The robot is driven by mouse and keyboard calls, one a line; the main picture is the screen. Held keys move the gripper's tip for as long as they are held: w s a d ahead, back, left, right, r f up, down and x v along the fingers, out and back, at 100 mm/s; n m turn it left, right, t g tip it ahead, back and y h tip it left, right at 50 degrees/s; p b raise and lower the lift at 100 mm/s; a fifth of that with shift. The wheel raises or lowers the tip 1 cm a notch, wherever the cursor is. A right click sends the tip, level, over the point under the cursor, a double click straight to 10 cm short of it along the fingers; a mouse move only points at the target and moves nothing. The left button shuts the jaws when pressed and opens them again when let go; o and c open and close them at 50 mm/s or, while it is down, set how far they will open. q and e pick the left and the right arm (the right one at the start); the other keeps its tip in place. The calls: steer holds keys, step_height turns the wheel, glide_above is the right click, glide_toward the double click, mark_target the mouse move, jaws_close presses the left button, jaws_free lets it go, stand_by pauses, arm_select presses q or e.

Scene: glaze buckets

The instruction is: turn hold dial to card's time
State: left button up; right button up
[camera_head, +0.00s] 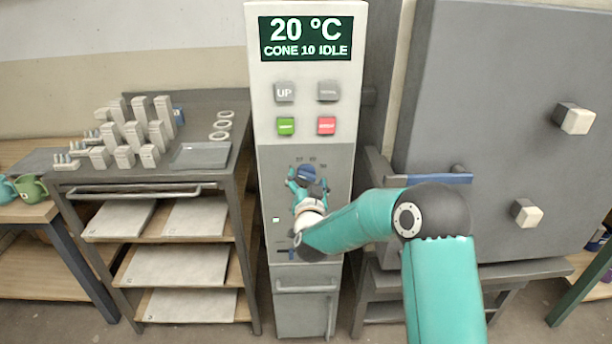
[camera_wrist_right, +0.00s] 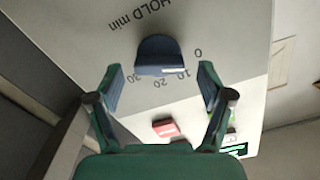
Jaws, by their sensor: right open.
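The blue hold dial (camera_head: 306,172) is on the grey panel of the control column. In the right wrist view the dial (camera_wrist_right: 159,54) appears upside down with "HOLD min" and the numbers 0, 10, 20 and 30 around it. A pale mark on its edge lies on the side near the 10. My right gripper (camera_head: 307,186) is at the dial, its open fingers (camera_wrist_right: 160,76) on either side of it with gaps visible in the wrist view. I cannot make out a card with a time. My left gripper is not in view.
Above the dial are UP (camera_head: 285,92), another grey button (camera_head: 328,91), a green button (camera_head: 286,126) and a red button (camera_head: 326,125). The display (camera_head: 305,38) reads 20 °C, CONE 10 IDLE. A shelf rack (camera_head: 160,192) stands left, a large grey door (camera_head: 500,120) right.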

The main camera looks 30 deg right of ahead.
steer(key=shift+w+d, duration=0.3)
steer(key=shift+w, duration=0.25)
